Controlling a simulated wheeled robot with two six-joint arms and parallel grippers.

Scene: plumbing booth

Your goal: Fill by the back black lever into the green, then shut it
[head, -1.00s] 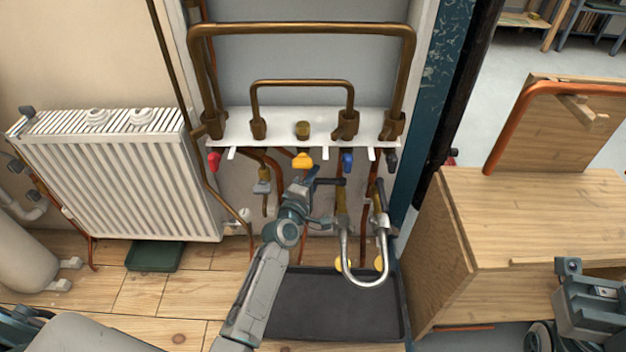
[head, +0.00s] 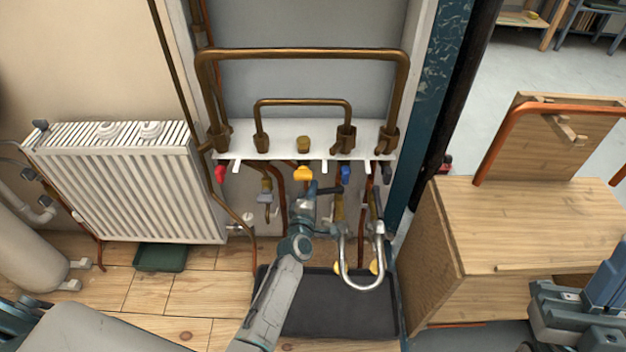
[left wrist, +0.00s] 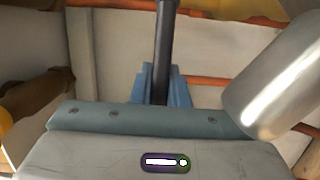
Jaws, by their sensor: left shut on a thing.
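My left gripper (head: 308,190) reaches up from below in the head view to the brass taps. It is shut on a black lever, whose dark bar (left wrist: 163,50) stands between the blue fingers in the left wrist view. In the head view a dark lever end (head: 329,189) shows just right of the gripper. A silver U-shaped spout (head: 362,284) hangs in front, over the black tray (head: 335,322). A dark green tray (head: 160,257) lies on the floor below the radiator. Whether water flows is not visible. My right arm's teal parts show at the right edge; its fingertips do not.
A white shelf (head: 280,140) carries copper pipes, with red, yellow and blue handles below it. A white radiator (head: 125,185) stands left. A wooden bench (head: 520,225) stands right. A silver pipe (left wrist: 270,85) is close to the gripper in the left wrist view.

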